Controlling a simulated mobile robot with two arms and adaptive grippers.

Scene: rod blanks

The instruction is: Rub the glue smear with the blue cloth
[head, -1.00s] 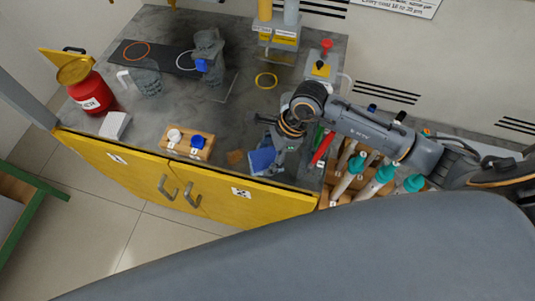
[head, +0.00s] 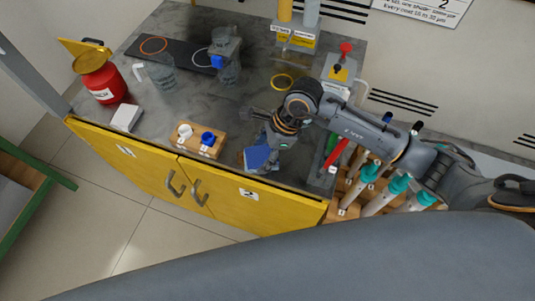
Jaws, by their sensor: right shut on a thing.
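The blue cloth (head: 257,158) lies on the grey worktop near its front edge, right of the small wooden block. My right gripper (head: 268,143) is above the cloth, shut on it, with the wrist hiding part of the grip. The brownish glue smear showed just left of the cloth a second ago. Now the cloth and gripper cover that spot, and I cannot make the smear out clearly. My left gripper is not in view.
A wooden block (head: 202,141) with a white and a blue cap stands left of the cloth. A yellow ring (head: 283,82) lies behind. A red can (head: 103,84) stands at far left. Teal-capped rods (head: 398,184) and a red-handled tool (head: 336,154) are at right.

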